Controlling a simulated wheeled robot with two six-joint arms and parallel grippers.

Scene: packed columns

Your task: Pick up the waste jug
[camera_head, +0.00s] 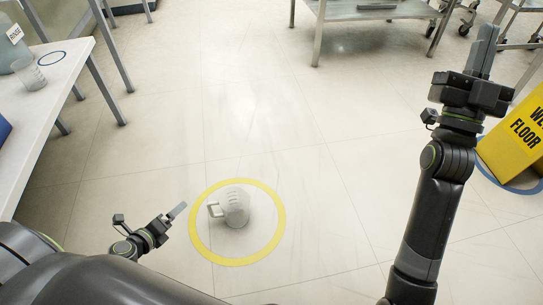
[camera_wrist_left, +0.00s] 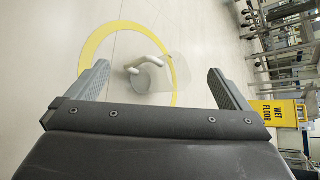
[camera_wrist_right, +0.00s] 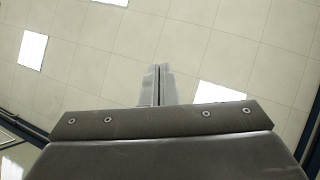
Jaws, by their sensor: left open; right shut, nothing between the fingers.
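The waste jug (camera_head: 236,208) is a clear, see-through jug with a whitish handle on its left side. It stands on the floor inside a yellow ring (camera_head: 282,222). My left gripper (camera_head: 178,212) is to the left of the jug, just outside the ring, and apart from it. In the left wrist view the jug (camera_wrist_left: 152,76) shows between the open fingers of my left gripper (camera_wrist_left: 160,82), beyond their tips. My right gripper (camera_head: 488,50) is raised at the right and points up. Its fingers are shut together and empty in the right wrist view (camera_wrist_right: 157,85), which faces the ceiling.
A white table (camera_head: 40,105) at the left holds a labelled jug (camera_head: 12,45) and a clear beaker (camera_head: 30,74). A yellow wet-floor sign (camera_head: 515,140) stands at the right in a blue ring. A metal table (camera_head: 375,12) is at the back. The middle floor is clear.

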